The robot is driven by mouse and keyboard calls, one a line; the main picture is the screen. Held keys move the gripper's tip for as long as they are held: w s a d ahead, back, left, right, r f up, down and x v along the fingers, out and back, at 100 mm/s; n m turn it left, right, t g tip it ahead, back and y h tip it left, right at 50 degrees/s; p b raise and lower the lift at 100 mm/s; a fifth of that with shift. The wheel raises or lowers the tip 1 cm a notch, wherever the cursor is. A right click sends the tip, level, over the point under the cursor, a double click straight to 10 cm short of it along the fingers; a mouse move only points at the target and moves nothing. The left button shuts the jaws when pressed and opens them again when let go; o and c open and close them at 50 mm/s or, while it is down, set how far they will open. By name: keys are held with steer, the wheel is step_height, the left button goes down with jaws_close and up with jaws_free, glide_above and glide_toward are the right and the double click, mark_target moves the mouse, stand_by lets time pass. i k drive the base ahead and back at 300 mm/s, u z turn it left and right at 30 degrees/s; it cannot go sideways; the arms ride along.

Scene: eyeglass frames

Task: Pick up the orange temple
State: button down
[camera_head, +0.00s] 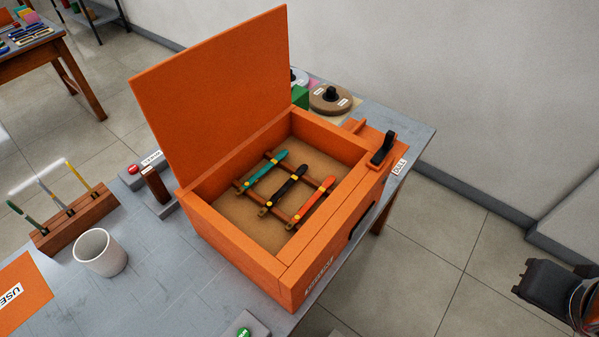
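The orange temple (315,203) lies on a small brown rack inside an open orange box (232,244). It is the rightmost of three temples, with a yellow part near its lower end. A black temple (288,186) lies in the middle and a teal temple (264,169) on the left, with gaps between them. My gripper (545,287) seems to be the dark part at the lower right edge, well to the right of the box and apart from it. Its fingers cannot be made out, and the rest of the arm is cut off by the frame.
The box's raised lid (215,90) stands at its back left. A black lever (383,148) rises at its right corner. A white cup (101,252), a wooden holder (75,220) and a brown disc (331,97) share the grey table (170,290). Open floor lies to the right.

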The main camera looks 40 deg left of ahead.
mark_target(302, 212)
steer(key=i, duration=1.1)
steer(key=u, duration=3)
steer(key=i, duration=0.35)
steer(key=z, duration=0.15)
